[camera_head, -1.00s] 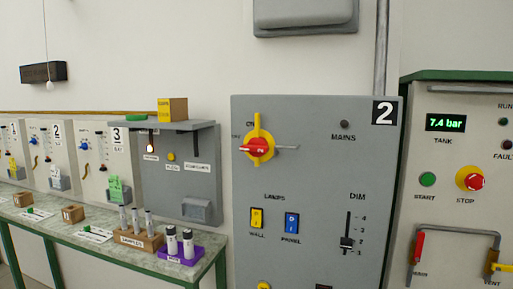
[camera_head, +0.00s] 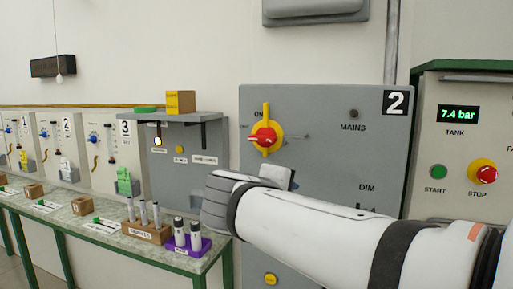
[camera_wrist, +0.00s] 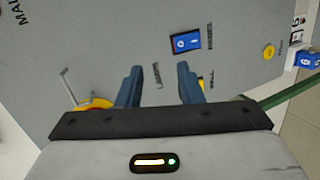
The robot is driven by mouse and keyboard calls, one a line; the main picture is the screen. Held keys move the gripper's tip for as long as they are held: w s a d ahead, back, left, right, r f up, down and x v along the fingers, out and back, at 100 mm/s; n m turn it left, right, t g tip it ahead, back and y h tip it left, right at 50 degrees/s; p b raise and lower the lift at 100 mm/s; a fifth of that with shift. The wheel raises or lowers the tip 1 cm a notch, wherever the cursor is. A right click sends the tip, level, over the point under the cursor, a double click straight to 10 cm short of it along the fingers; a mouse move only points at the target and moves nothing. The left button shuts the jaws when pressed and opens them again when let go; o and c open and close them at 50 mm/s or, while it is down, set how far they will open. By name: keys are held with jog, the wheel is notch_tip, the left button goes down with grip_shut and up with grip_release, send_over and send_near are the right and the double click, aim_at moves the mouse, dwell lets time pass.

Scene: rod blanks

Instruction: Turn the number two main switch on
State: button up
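The number two main switch (camera_head: 264,138) is a red handle on a yellow disc with an upright yellow bar, on the grey cabinet marked 2 (camera_head: 325,98). Its red handle lies roughly level, towards the left-hand label. A thin metal rod sticks out at its right. The MAINS lamp (camera_head: 354,114) is dark. In the wrist view the switch's yellow part (camera_wrist: 97,103) shows at the lower left, partly hidden by my gripper. My gripper (camera_wrist: 160,72) is open and empty, its two blue-grey fingers apart in front of the panel. In the head view my wrist hides most of it, below the switch.
The blue PANEL switch (camera_wrist: 186,41) and a yellow knob (camera_wrist: 268,51) are on the same panel. At right stands a cabinet with a red stop button (camera_head: 484,173). At left a bench holds a sample rack (camera_head: 147,231) and a purple holder (camera_head: 205,246).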

aim_at(260, 140)
jog(key=a+r+n+t, duration=0.2)
jog(key=a+r+t, duration=0.3)
jog(key=a+r, duration=0.4)
jog(key=x, duration=0.2)
jog(key=p+x, duration=0.1)
jog(key=x, duration=0.5)
jog(key=shift+d+r+p, duration=0.25)
jog(key=shift+r+p, duration=0.05)
jog(key=shift+c, duration=0.3)
grip_shut()
